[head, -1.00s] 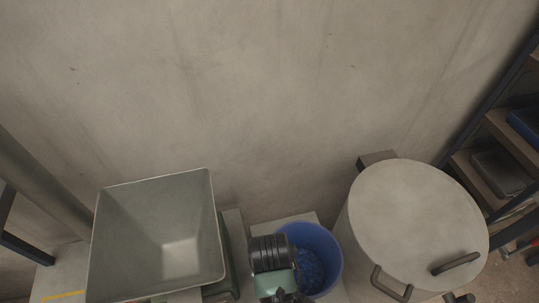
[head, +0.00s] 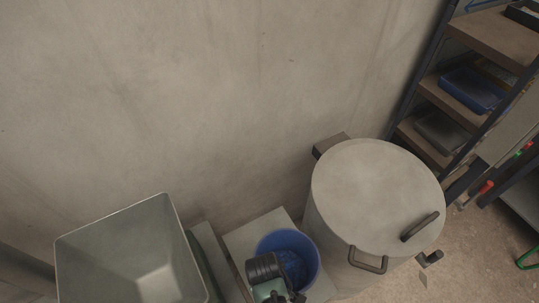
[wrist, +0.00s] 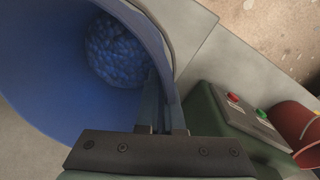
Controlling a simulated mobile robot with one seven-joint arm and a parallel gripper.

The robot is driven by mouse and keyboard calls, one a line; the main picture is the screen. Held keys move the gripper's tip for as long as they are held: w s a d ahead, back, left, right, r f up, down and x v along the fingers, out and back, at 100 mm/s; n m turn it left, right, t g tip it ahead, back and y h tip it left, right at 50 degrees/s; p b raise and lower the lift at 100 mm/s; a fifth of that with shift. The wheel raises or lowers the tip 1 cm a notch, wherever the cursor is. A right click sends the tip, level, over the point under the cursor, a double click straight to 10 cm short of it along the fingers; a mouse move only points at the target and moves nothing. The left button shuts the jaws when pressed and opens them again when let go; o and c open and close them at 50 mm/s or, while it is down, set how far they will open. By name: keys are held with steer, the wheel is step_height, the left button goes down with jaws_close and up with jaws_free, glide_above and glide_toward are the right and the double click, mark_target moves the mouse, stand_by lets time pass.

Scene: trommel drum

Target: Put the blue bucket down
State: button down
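The blue bucket (head: 312,252) is at the bottom middle of the head view, left of the large lidded drum. It is open at the top with blue lumpy contents (head: 290,268) at its bottom. In the wrist view the bucket (wrist: 50,90) fills the left side, its contents (wrist: 115,50) near the top. My gripper (wrist: 168,105) has its fingers closed together on the bucket's wall at the rim; in the head view my gripper (head: 292,297) is at the bucket's near side. A pale grey surface (head: 252,232) lies beneath the bucket; whether they touch I cannot tell.
The lidded grey drum (head: 375,190) stands close right of the bucket. A square grey hopper (head: 110,245) is at left. Shelves (head: 470,90) stand at far right. In the wrist view, a green machine with a button panel (wrist: 250,120) and a red container (wrist: 300,125) are at right.

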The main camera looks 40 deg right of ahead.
steer(key=shift+w, duration=0.1)
steer(key=shift+f, duration=0.2)
steer(key=c, duration=1.1)
jaws_free()
steer(key=shift+o, duration=0.2)
steer(key=shift+r, duration=0.15)
step_height(320, 180, up, 12)
steer(key=a, duration=0.1)
steer(key=shift+p, duration=0.35)
